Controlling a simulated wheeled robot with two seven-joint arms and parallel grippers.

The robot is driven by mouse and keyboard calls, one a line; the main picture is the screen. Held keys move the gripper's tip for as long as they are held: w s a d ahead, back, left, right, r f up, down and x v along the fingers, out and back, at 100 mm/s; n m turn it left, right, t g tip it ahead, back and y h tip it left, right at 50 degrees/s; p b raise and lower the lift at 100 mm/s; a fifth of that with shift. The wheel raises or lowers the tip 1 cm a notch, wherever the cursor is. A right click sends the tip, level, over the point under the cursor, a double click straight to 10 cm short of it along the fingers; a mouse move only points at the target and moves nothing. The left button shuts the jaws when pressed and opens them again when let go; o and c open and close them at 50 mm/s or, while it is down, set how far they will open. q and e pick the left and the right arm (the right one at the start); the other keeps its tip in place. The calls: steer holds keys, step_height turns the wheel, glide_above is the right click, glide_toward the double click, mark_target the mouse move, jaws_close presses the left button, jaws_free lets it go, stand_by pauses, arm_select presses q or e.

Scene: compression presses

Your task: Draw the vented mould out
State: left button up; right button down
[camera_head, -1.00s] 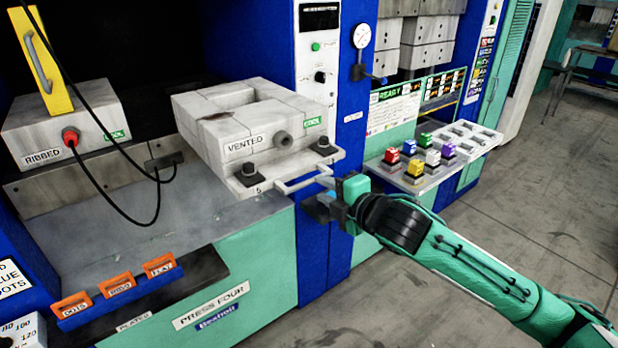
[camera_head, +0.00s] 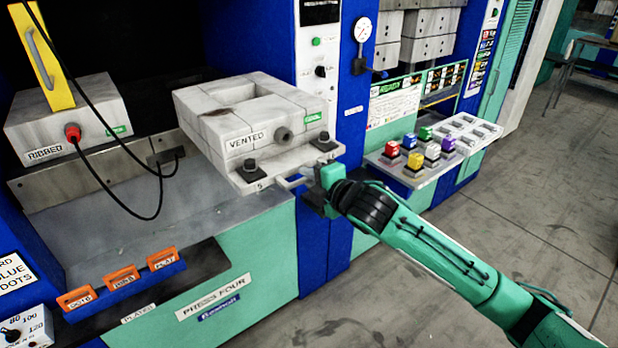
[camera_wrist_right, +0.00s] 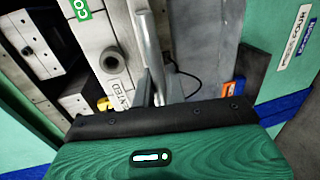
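The vented mould (camera_head: 208,128), a pale grey block frame with a VENTED label and a green tag, rests on a plate jutting from the press at centre. Its bar handle (camera_head: 290,184) sticks out at the front. My right gripper (camera_head: 314,195) is at the right end of this handle. In the right wrist view, the mould (camera_wrist_right: 92,38) is at upper left and the metal handle (camera_wrist_right: 146,40) runs down towards my gripper's black front edge. My left gripper is out of view.
Orange tags (camera_head: 122,278) line the press front below. The floor at right is clear.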

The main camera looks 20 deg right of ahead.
steer(key=shift+s+d+f+p, duration=0.15)
steer(key=shift+s+p, duration=0.05)
steer(key=shift+s, duration=0.35)
steer(key=shift+s+d+f+p, duration=0.1)
steer(key=shift+s+d+p, duration=0.1)
steer(key=shift+s, duration=0.3)
steer(key=c, duration=1.6)
jaws_free()
steer(key=shift+o, duration=0.2)
steer(key=shift+s+r, duration=0.1)
steer(key=shift+d+r, duration=0.1)
